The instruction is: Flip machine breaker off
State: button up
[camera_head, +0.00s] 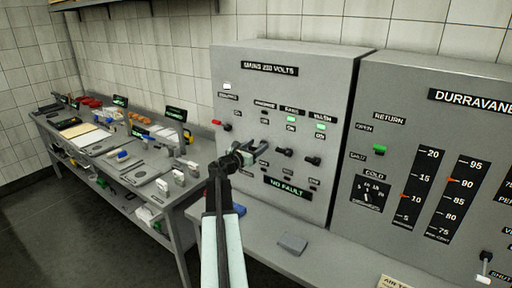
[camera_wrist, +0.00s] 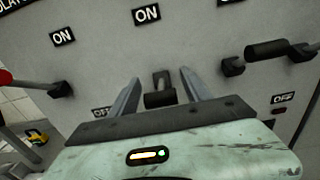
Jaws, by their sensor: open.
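The grey mains panel (camera_head: 240,75) stands in the middle of the head view, with a row of breaker levers. The machine breaker lever (camera_wrist: 160,97) is dark and shows between my fingertips in the wrist view, below an ON label (camera_wrist: 146,14). My gripper (camera_wrist: 158,88) is open, one finger on each side of this lever; I cannot tell whether either touches it. In the head view my gripper (camera_head: 254,149) is at the panel's left-middle and partly hides the machine lever. Green lamps (camera_head: 291,119) are lit over the two breakers to its right.
A neighbouring lever (camera_wrist: 266,50) is close on the right. A red-ended isolator lever (camera_head: 217,123) is on the left. A second grey panel (camera_head: 400,110) stands at the right. A cluttered workbench (camera_head: 155,187) is at the left. A grey block (camera_head: 292,243) lies on the ledge below.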

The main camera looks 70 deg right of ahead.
grip_shut()
dwell(1.4)
